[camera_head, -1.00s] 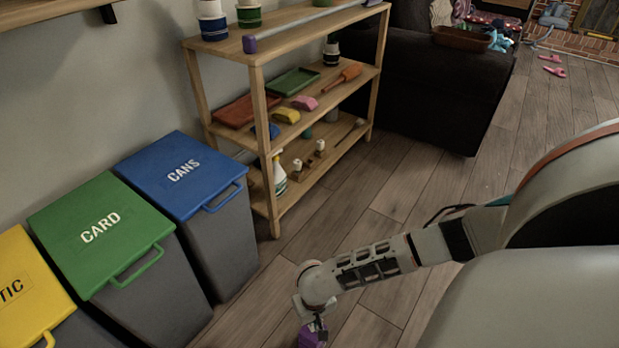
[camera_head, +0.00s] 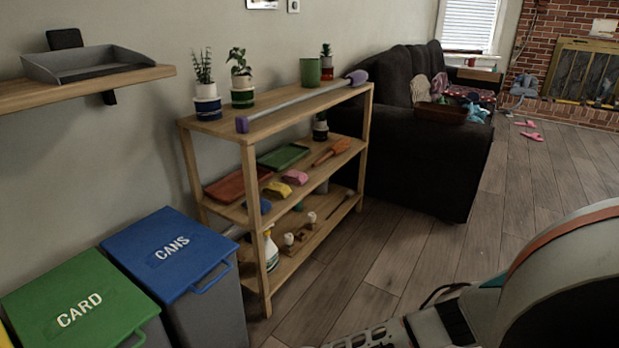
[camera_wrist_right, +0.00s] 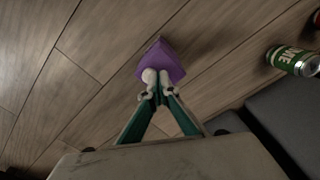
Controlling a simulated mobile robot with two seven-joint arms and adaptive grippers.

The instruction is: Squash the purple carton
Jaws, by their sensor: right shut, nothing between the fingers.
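The purple carton (camera_wrist_right: 166,58) lies on the wooden floor in the right wrist view, just beyond my fingertips. My right gripper (camera_wrist_right: 156,86) is shut and empty, with its tips overlapping the carton's near side in the picture. I cannot tell whether the tips press on it. The tips hide part of the carton. In the head view only part of my right arm shows at the bottom; its gripper and the carton are below the frame. My left gripper is not in view.
A green can (camera_wrist_right: 293,60) lies on the floor to the right in the wrist view. The head view shows the blue-lidded CANS bin (camera_head: 168,252), the green-lidded CARD bin (camera_head: 75,305), a wooden shelf unit (camera_head: 256,225) and a dark sofa (camera_head: 425,165). Floor right of the shelf is clear.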

